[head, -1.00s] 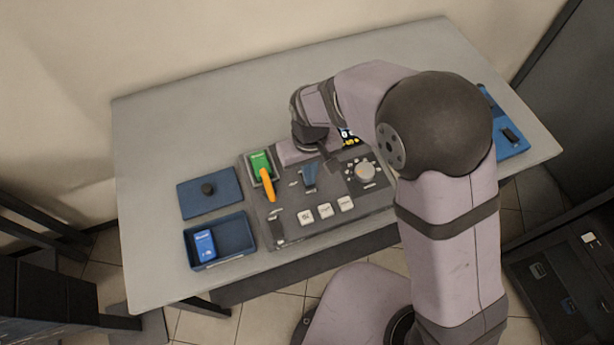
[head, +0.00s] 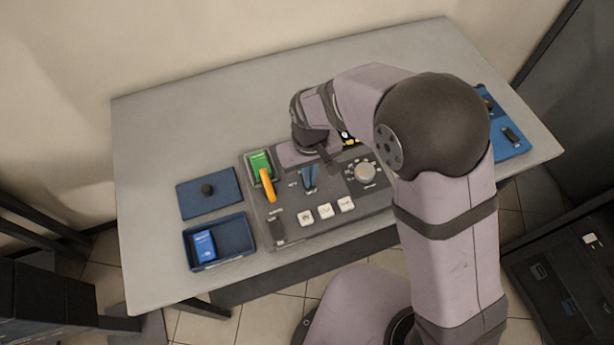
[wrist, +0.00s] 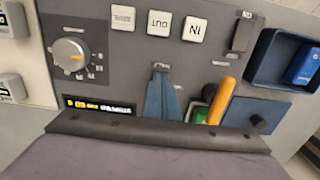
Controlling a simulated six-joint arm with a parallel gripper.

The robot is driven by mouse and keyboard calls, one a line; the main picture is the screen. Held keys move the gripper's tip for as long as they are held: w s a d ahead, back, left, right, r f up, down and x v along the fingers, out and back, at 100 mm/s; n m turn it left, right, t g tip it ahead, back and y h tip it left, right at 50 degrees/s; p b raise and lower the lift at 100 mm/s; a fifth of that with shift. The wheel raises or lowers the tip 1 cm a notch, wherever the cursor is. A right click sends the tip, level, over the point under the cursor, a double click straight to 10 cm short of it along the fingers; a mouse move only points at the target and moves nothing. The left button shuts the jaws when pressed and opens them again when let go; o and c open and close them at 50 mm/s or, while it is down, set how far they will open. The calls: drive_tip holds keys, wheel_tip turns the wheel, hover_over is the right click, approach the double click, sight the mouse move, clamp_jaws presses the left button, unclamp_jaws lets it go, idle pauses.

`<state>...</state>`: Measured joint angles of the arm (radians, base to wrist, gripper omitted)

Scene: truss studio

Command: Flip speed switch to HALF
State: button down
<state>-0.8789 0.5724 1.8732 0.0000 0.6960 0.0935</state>
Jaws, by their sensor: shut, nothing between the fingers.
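A grey control panel (head: 292,231) lies on the table. A blue lever (head: 309,177) stands near its middle, with small labels that I cannot read. The lever also shows in the wrist view (wrist: 162,98). A dark switch (head: 278,229) is at the panel's front left corner; it also shows in the wrist view (wrist: 243,32). I cannot tell which of them is the speed switch. My gripper (head: 332,166) is shut and empty, low over the back of the panel, just right of and behind the blue lever. Its fingertips are hard to make out.
A round knob (head: 365,172), three white buttons (head: 326,211) and an orange handle (head: 268,185) beside a green part (head: 260,162) stand close by. Left are a blue pad (head: 209,194) and a blue tray (head: 220,262). The table's back left is clear.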

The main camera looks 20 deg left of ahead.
wheel_tip(320, 180, up, 7)
drive_tip(key=p, duration=0.5)
drive_tip(key=shift+p, duration=0.3)
idle(0.5)
drive_tip(key=shift+n+g+h, duration=0.5)
drive_tip(key=shift+g+h, duration=0.1)
drive_tip(key=shift+h, duration=0.2)
drive_tip(key=s+d+f, duration=0.1)
drive_tip(key=s+d, duration=0.1)
drive_tip(key=s+d+f, duration=0.1)
drive_tip(key=s+d, duration=0.3)
drive_tip(key=d, duration=0.1)
drive_tip(key=shift+d+f, duration=0.1)
drive_tip(key=shift+f, duration=0.3)
drive_tip(key=w+d+r+m+b, duration=0.1)
drive_tip(key=d+r+m, duration=0.2)
drive_tip(key=d, duration=0.9)
drive_tip(key=d+r+m+t+y+b, duration=0.1)
drive_tip(key=d+r+m, duration=0.3)
drive_tip(key=d+m, duration=0.3)
drive_tip(key=d, duration=0.5)
drive_tip(key=shift+w+d+y, duration=0.3)
drive_tip(key=shift+w, duration=0.05)
